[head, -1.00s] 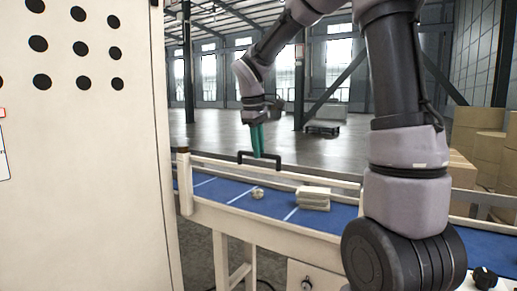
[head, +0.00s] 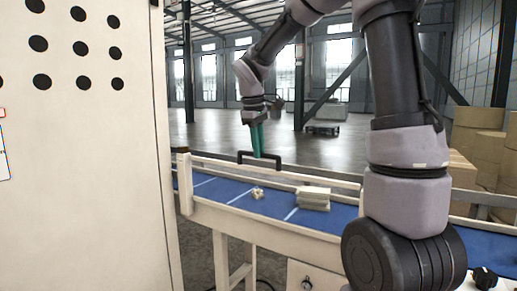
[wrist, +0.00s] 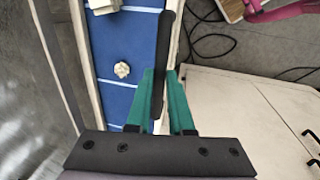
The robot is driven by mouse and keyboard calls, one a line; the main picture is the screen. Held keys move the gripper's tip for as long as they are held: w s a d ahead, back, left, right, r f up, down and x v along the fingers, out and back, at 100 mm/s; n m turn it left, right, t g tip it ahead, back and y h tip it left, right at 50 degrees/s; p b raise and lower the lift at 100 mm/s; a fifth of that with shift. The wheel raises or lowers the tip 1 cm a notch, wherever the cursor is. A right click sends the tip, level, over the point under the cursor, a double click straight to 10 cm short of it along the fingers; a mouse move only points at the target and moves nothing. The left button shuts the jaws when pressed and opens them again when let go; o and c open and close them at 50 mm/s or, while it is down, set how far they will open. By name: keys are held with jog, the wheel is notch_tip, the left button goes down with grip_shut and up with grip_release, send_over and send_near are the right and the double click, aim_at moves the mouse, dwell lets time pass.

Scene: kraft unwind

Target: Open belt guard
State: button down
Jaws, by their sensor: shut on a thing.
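My gripper (head: 257,155), with green fingers, reaches down to the handle from above. In the wrist view the black handle (wrist: 168,50) runs between the two green fingers of my gripper (wrist: 163,80), which are shut on it. The guard looks low, lying along the belt edge. The exact finger contact is partly hidden in the head view.
The blue belt (head: 230,190) carries a small pale lump (head: 257,193) and a stack of pale slabs (head: 313,198). A tall cream cabinet (head: 90,180) stands at the left. Cardboard rolls (head: 475,135) stand at the right. Dark cables (wrist: 215,45) lie on the floor beyond the guard.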

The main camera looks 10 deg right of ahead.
jog(key=shift+a, duration=0.1)
jog(key=s+a+f+t+h, duration=0.4)
jog(key=s+a+t, duration=0.1)
jog(key=s+a, duration=0.5)
jog(key=s+a+f+t+h, duration=0.2)
jog(key=s+a+f, duration=0.1)
jog(key=f, duration=0.3)
jog(key=s+a+f+t+h, duration=0.2)
jog(key=s+a+f+h, duration=0.1)
jog(key=f, duration=0.4)
jog(key=shift+s+a, duration=0.3)
jog(key=shift+s, duration=0.05)
